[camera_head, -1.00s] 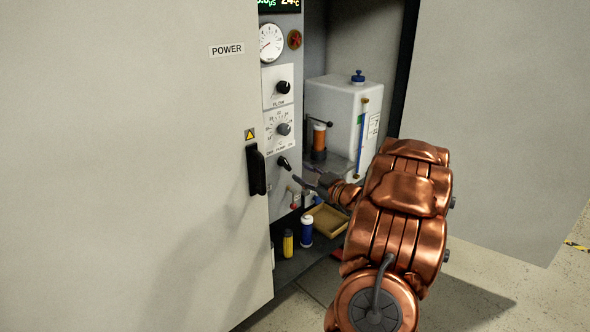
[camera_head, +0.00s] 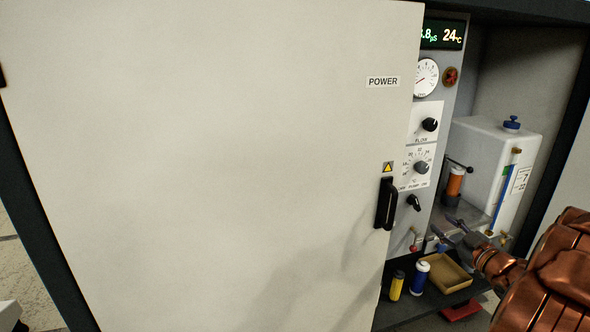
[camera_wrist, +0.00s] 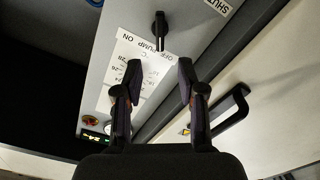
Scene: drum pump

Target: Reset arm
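My arm with its copper-coloured links reaches into the cabinet from the right in the head view. My gripper (camera_head: 452,226) is in front of the lower control panel, below the black pump switch knob (camera_head: 414,202). In the wrist view my gripper (camera_wrist: 158,85) has its two dark fingers apart with nothing between them. The pump knob (camera_wrist: 160,28) shows beyond the fingertips, apart from them, beside the printed words OFF, PUMP and ON.
A large POWER door (camera_head: 230,160) with a black handle (camera_head: 385,203) stands left of the panel. A white tank (camera_head: 490,165) is behind my arm. A yellow bottle (camera_head: 397,285), a blue-white bottle (camera_head: 420,277) and a tan tray (camera_head: 447,272) sit low in the cabinet.

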